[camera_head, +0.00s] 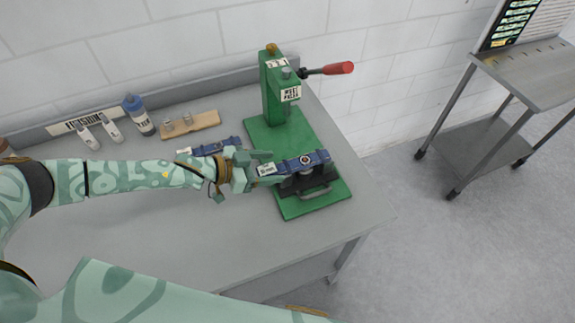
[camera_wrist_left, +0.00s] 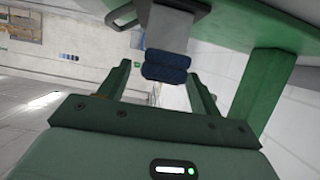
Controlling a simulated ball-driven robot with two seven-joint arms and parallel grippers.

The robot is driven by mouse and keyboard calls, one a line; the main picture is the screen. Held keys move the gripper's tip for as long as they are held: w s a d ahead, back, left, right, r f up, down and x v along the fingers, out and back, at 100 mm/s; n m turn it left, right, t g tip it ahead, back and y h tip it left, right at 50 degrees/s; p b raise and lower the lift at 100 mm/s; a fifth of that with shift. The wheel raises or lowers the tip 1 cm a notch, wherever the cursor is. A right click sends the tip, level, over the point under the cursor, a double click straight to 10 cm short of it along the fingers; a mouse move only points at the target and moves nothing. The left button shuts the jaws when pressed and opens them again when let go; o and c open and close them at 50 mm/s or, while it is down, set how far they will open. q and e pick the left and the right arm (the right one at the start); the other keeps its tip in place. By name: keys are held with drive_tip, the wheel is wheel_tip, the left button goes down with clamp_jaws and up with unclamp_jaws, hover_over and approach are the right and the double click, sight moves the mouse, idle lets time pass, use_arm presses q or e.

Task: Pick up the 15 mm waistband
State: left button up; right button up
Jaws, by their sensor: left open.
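A blue waistband (camera_head: 308,160) with a white label tag (camera_head: 267,169) lies across the black holder on the green press (camera_head: 277,95). A second blue band (camera_head: 215,147) with a white tag lies on the bench behind my left gripper. The label text is too small to read, so I cannot tell which is the 15 mm one. My left gripper (camera_head: 256,169) is open at the tagged left end of the band on the press. In the left wrist view, blue band material (camera_wrist_left: 165,67) shows beyond and between the open fingers, apparently not gripped. My right gripper is not in view.
The press has a red-handled lever (camera_head: 338,68) at upper right. The front of the grey bench (camera_head: 180,240) is clear. A metal cart (camera_head: 530,75) stands at right.

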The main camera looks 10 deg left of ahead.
sight(274, 167)
use_arm(q)
drive_tip(key=x, duration=0.3)
drive_tip(key=shift+d, duration=0.1)
drive_tip(key=shift+s, duration=0.1)
drive_tip(key=c, duration=1.1)
